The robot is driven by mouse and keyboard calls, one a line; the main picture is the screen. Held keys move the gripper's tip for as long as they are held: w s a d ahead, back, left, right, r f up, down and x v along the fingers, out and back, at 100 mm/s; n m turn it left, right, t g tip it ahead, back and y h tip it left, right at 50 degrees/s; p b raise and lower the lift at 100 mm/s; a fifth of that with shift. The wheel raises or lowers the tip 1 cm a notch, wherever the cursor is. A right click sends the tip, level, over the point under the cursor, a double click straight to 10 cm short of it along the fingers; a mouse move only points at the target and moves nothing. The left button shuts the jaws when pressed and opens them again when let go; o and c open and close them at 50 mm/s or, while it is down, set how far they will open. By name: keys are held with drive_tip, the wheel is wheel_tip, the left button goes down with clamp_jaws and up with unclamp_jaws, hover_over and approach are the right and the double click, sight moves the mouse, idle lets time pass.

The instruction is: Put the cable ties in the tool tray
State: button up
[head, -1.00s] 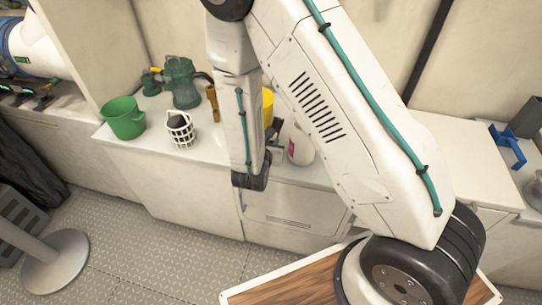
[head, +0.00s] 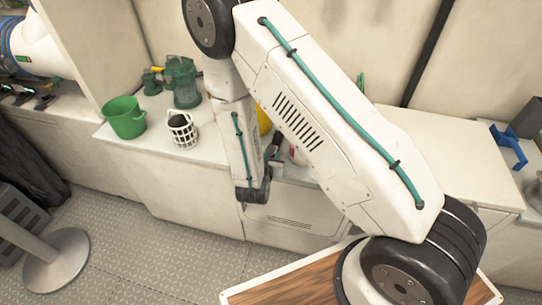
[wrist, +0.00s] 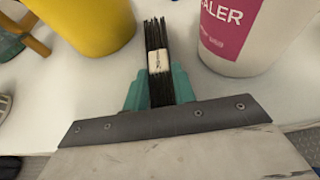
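The cable ties (wrist: 155,38) are a bundle of thin black strips with a white band, in the middle of the wrist view. My gripper (wrist: 160,85) has teal fingers on both sides of the bundle, touching it with no clear gap. The far end of the bundle points away from me, between a yellow container and a white tub. I cannot tell whether the bundle is clear of the counter. I cannot make out a tool tray in either view.
The yellow container (wrist: 88,22) and white tub (wrist: 245,35) with a magenta label stand close by on the counter. A green bucket (head: 125,118), white basket (head: 182,130) and green pump-like object (head: 183,83) stand left. A blue object (head: 509,146) lies far right.

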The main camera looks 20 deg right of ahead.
drive_tip(key=o, duration=0.3)
